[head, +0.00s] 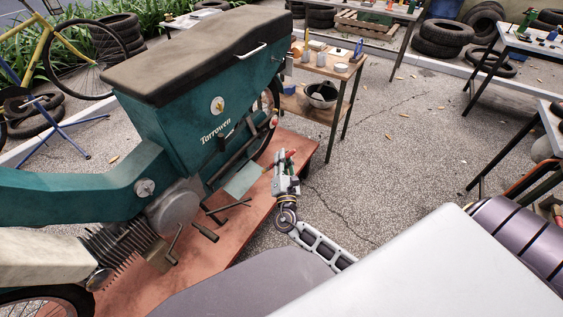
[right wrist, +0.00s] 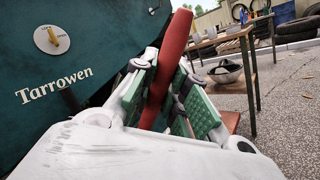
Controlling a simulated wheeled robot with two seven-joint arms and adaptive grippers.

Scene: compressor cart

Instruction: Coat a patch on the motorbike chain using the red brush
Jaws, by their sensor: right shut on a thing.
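The teal motorbike (head: 170,120) marked "Tarrowen" stands on a reddish platform (head: 254,217); its side panel (right wrist: 60,70) fills the left of the right wrist view. My right gripper (head: 286,160) is beside the bike's lower rear side, above the platform edge. It is shut on the red brush (right wrist: 172,65), whose red handle stands slightly tilted between the green-padded fingers; a bit of red shows in the head view. I cannot clearly make out the chain among the dark parts low by the rear wheel. My left gripper is not in view.
Tyres (head: 441,38) and more tables (head: 520,42) stand farther back. Open pavement (head: 410,130) lies right of the platform.

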